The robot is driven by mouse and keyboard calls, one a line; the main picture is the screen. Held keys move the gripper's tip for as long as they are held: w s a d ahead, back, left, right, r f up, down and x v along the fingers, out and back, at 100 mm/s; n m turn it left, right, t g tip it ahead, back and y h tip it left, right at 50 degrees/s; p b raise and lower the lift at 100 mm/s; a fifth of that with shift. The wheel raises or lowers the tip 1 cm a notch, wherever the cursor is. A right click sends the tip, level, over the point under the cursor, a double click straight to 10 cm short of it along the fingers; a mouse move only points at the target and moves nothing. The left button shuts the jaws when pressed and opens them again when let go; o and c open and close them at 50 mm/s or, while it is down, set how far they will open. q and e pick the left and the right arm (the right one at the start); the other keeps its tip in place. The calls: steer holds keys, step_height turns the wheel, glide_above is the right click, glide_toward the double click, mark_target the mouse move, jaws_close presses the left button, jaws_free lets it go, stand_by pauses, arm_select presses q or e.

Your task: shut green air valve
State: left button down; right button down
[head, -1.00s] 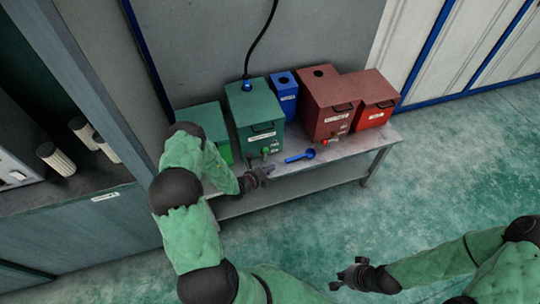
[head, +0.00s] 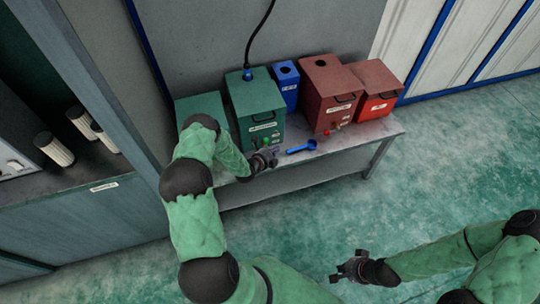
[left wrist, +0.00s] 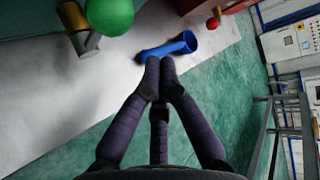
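The green box (head: 256,106) with a black hose on top stands on the bench. A small green valve knob (head: 267,141) is low on its front. In the left wrist view a round green knob (left wrist: 110,14) shows at the top, beside a metal spout (left wrist: 77,28). My left gripper (head: 272,156) is just in front of the green box, close below the knob. In the left wrist view its fingertips (left wrist: 158,73) are together with nothing between them, apart from the knob. My right gripper (head: 346,268) hangs over the floor, its fingers apparently spread and empty.
A blue scoop (head: 301,147) lies on the bench (head: 352,143), right of my left gripper. A blue box (head: 287,86), a dark red box (head: 327,92) and a red box (head: 374,88) stand along the back. Another green box (head: 200,106) is at left.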

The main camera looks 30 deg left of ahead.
arm_select(q)
steer(key=x, duration=0.3)
steer(key=shift+f+b, duration=0.1)
steer(key=shift+b, duration=0.3)
steer(key=a, duration=0.1)
steer(key=s+a+r, duration=0.1)
steer(key=a+r, duration=0.1)
steer(key=shift+s, duration=0.3)
steer(key=shift+s+a, duration=0.1)
steer(key=shift+s, duration=0.05)
